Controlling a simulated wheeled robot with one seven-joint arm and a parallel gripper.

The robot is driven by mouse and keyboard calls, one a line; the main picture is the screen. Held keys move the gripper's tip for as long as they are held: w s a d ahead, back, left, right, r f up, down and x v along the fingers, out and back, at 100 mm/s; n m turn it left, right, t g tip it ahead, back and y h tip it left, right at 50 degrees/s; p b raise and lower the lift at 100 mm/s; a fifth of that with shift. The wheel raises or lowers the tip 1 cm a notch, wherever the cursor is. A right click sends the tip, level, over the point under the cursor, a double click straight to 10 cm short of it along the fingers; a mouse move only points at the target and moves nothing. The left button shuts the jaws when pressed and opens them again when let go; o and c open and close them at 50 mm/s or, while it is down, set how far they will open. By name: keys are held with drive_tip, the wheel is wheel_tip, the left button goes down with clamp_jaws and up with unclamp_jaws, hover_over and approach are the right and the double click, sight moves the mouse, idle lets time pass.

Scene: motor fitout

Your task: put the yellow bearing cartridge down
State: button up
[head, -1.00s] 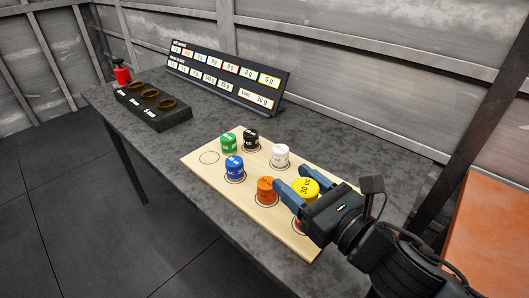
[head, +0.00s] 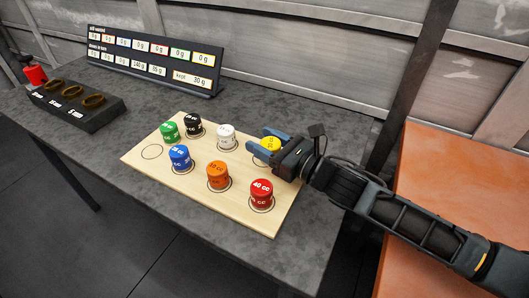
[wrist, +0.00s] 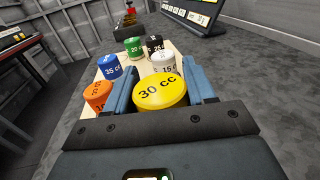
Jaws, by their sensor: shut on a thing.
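The yellow bearing cartridge (head: 269,144), marked 30 cc, is between the fingers of my gripper (head: 262,142). My gripper is shut on it, and it also fills the middle of the wrist view (wrist: 161,92). It is over or at the back right part of the pale wooden board (head: 140,160). Whether its base touches the board is hidden by my gripper. White (head: 227,137), orange (head: 218,175) and red (head: 261,193) cartridges stand near it on the board.
Green (head: 169,132), black (head: 193,124) and blue (head: 180,157) cartridges also stand on the board. An empty ring mark (head: 152,152) shows at its left. A black rack with rings (head: 75,106) and a display sign (head: 155,62) stand behind. An orange surface (head: 440,190) is at right.

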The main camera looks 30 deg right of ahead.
drive_tip(key=shift+a+f, duration=0.1)
drive_tip(key=shift+f, duration=1.7)
drive_tip(key=shift+f, duration=0.15)
drive_tip(key=o, duration=1.4)
drive_tip(key=shift+s+d, duration=0.3)
drive_tip(key=shift+s, duration=0.2)
drive_tip(key=b+v, duration=0.1)
drive_tip(key=v, duration=1)
drive_tip(key=shift+b, duration=0.4)
